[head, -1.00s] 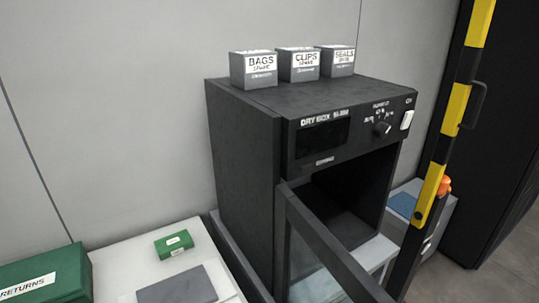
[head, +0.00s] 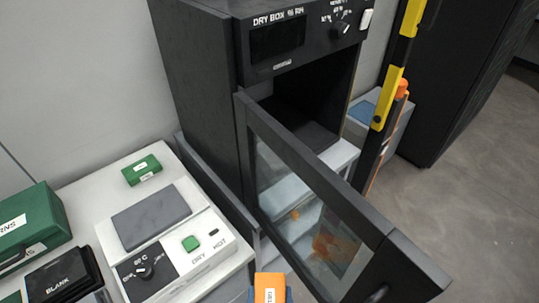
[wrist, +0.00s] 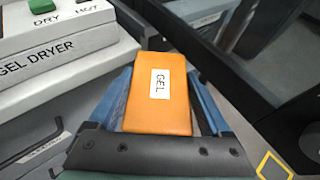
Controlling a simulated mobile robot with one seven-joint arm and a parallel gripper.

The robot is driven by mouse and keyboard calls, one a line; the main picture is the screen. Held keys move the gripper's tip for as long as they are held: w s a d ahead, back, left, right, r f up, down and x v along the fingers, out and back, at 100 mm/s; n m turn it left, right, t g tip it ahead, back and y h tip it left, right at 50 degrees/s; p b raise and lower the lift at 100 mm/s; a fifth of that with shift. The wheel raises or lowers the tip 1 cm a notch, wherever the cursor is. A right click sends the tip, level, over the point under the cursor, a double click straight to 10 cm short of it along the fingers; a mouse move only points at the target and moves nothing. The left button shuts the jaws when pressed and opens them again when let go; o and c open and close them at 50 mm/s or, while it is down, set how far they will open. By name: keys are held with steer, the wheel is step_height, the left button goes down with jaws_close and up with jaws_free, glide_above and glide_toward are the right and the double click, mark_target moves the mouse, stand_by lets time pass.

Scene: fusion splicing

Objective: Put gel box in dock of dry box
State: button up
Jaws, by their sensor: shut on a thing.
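The orange gel box (wrist: 173,112), with a white GEL label, is held between the blue fingers of my gripper (wrist: 160,85) in the wrist view. In the head view the gel box (head: 270,288) shows at the bottom edge, in front of the dry box and left of its door's outer end. The black dry box (head: 200,90) stands at the back. Its glass door (head: 310,205) is swung open toward me. The dark inside (head: 300,115) is partly visible above the door and looks empty there. Its lower part is hidden behind the door frame.
The gel dryer (head: 205,255) stands left, with a grey pad (head: 152,217) and a small green box (head: 141,170) behind its controls. A dark green case (head: 30,225) sits farther left. A yellow-black post (head: 398,75) rises right of the dry box.

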steer(key=shift+w+r, duration=0.1)
steer(key=shift+w+r, duration=0.1)
steer(key=shift+r, duration=0.05)
steer(key=shift+f+b, duration=0.95)
